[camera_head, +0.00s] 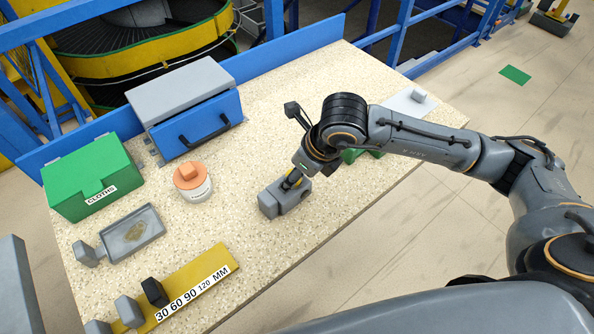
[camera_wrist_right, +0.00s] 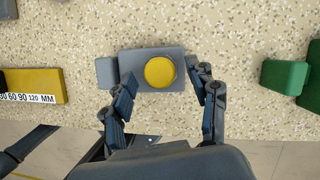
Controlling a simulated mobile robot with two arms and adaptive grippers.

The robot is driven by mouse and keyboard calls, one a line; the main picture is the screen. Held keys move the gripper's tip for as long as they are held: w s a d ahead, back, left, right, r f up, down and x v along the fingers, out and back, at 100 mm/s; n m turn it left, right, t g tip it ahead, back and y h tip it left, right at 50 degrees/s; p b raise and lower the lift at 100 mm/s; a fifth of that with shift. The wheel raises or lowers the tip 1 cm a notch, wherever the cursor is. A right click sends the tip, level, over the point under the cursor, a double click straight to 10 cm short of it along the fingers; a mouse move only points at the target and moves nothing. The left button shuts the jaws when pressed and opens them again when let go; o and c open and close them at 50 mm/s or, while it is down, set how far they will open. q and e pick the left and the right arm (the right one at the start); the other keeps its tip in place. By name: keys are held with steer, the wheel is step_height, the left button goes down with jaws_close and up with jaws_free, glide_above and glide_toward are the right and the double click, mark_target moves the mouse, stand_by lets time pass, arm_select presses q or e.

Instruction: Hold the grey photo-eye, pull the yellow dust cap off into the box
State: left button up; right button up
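The grey photo-eye (camera_head: 271,204) lies on the speckled bench top, near its front edge. The round yellow dust cap (camera_wrist_right: 160,72) is on the photo-eye's grey body (camera_wrist_right: 126,60) in the right wrist view. In the head view the cap is mostly hidden by my right gripper (camera_head: 291,182). My right gripper is open over the photo-eye. In the wrist view its fingers (camera_wrist_right: 165,82) stand apart on either side of the cap, and I cannot tell whether they touch the body. My left gripper is not in view.
A green box marked CLOTHS (camera_head: 92,178), a grey box with a blue front (camera_head: 185,98), an orange-lidded jar (camera_head: 193,183) and a grey tray (camera_head: 132,232) stand to the left. A yellow gauge strip (camera_head: 210,268) lies in front. A green block (camera_wrist_right: 283,77) is right of the gripper.

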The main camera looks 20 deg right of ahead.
steer(key=shift+r, duration=0.1)
steer(key=v, duration=1.2)
